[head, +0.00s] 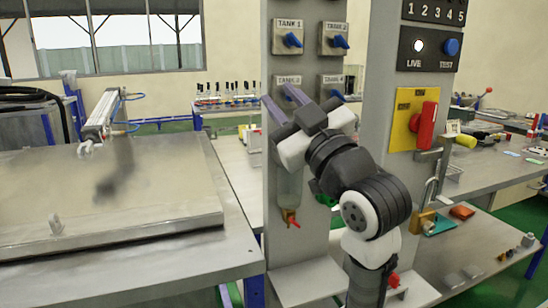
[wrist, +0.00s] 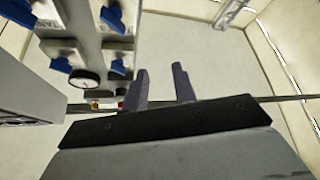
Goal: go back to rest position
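My gripper (head: 279,97) is raised in front of the grey panel (head: 308,62) with the blue tank valves, at the height of its lower valve row. Its two purple-grey fingers point up and to the left. In the wrist view my gripper (wrist: 160,78) shows its fingers apart with nothing between them. The wrist view looks past the panel's side towards a pale wall. My arm hides part of the panel's lower half.
A metal lid (head: 100,190) with a pneumatic cylinder (head: 101,113) lies at left. A second post at right carries a yellow plate with a red handle (head: 427,125), a padlock (head: 425,220) and a lit LIVE lamp (head: 419,46). Benches stand behind and at right.

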